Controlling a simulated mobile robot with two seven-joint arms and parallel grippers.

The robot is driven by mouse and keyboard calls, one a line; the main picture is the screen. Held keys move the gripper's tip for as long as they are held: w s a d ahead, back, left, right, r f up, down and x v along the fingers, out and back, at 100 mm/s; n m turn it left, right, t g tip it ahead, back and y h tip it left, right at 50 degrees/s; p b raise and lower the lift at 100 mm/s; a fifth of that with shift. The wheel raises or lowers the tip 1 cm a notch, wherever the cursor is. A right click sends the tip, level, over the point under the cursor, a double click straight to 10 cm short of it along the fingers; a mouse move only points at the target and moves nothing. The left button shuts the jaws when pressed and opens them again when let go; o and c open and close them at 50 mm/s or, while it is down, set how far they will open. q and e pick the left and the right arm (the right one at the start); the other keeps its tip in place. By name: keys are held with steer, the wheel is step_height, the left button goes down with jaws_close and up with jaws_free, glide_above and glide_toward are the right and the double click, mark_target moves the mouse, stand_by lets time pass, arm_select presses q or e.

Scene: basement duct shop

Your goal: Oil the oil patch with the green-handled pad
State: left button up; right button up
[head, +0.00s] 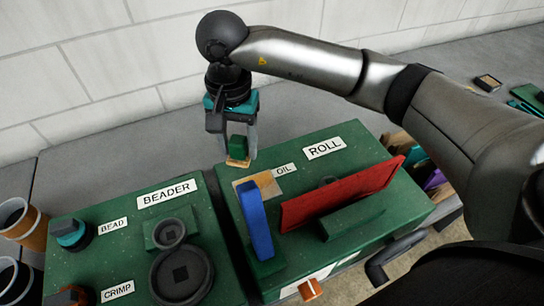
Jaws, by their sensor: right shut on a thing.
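My right gripper (233,130) reaches down from above and is shut on the green handle of the pad (237,148). The pad's tan underside faces down, over the back left edge of the green ROLL machine. The oil patch (272,183) is a tan rectangle on the machine's top, beside the OIL label (285,169). The pad is just behind and left of the patch in the picture, and I cannot tell its height above the top. The blue upright partly hides the patch. My left gripper is not in view.
On the ROLL machine (390,208) stand a blue upright (255,220) and a long red plate (340,195), close to the patch. The BEADER machine (115,243), with dark wheels and knobs, is on the left.

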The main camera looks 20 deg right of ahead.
steer(key=shift+r+p, duration=0.45)
steer(key=shift+r, duration=0.75)
